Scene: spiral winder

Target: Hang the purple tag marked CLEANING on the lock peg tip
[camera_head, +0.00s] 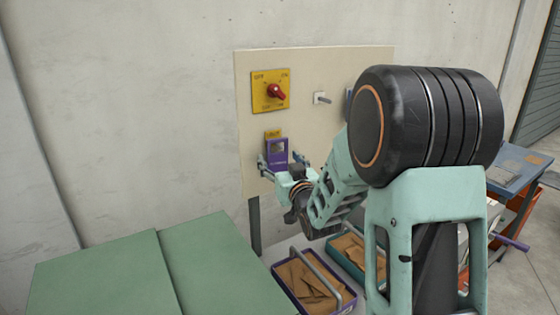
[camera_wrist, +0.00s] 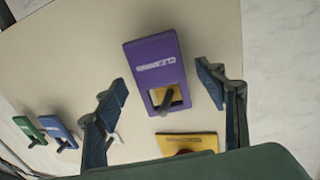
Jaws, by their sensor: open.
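The purple tag (camera_head: 277,147) hangs on the pale panel below the rotary switch. In the wrist view the purple tag (camera_wrist: 152,62) has a white label, too blurred to read, and a window with a dark peg (camera_wrist: 166,100) showing in it. My gripper (camera_head: 281,162) is at the tag's lower part, and in the wrist view my gripper (camera_wrist: 161,79) has its fingers spread on either side of the tag, with gaps. A grey peg on a small white plate (camera_head: 322,98) sticks out right of the switch; nothing hangs on it.
A yellow switch plate with a red knob (camera_head: 270,91) is on the panel (camera_head: 300,65). A blue tag (camera_wrist: 58,131) and a green tag (camera_wrist: 30,129) hang further along it. Trays of brown pieces (camera_head: 296,309) and a green surface (camera_head: 130,280) lie below.

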